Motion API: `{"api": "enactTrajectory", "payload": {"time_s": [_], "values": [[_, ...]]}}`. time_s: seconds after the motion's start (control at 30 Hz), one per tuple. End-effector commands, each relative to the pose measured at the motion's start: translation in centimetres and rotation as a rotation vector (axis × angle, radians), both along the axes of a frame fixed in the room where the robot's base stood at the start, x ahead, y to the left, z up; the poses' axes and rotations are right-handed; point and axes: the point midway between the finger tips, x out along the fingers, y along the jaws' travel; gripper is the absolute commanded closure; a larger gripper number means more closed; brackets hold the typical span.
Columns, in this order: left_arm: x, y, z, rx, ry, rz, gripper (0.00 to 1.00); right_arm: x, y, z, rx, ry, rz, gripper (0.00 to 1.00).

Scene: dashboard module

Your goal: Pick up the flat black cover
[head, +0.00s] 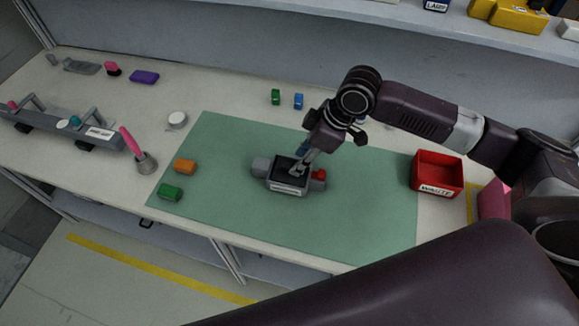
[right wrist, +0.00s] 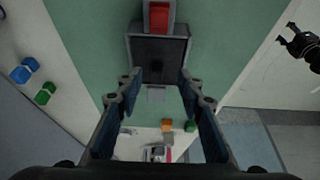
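The flat dark panel, which looks like the black cover (right wrist: 160,62), lies within the grey frame of the dashboard module (head: 289,189).
Orange (head: 185,166) and green (head: 170,192) blocks lie on the green mat's (head: 225,215) left side. Small green (head: 275,97) and blue (head: 298,101) pieces stand behind it. A red waste bin (head: 437,188) stands right. A grey fixture (head: 65,130) and screwdriver-like tool (head: 146,163) stand left.

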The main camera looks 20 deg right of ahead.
Motion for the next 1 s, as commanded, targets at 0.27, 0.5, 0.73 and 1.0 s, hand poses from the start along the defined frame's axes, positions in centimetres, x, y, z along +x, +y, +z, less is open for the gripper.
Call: {"api": "enactTrajectory", "payload": {"time_s": [0.27,0.5,0.73,1.0], "values": [[0.3,-0.1,1.4,-0.001,-0.005,-0.001,0.51,1.0,1.5,-3.2,0.000,0.002,0.001,0.65],[3.6,-0.3,1.7,-0.006,-0.053,-0.001,0.51,1.1,1.5,-3.6,-0.001,0.000,0.002,0.65],[2.1,-0.2,1.5,-0.004,-0.032,-0.001,0.51,1.1,1.5,-3.6,-0.001,0.000,0.001,0.87],[1.1,-0.1,1.4,-0.003,-0.017,-0.001,0.51,1.1,1.5,-3.5,0.000,0.000,0.001,1.00]]}}
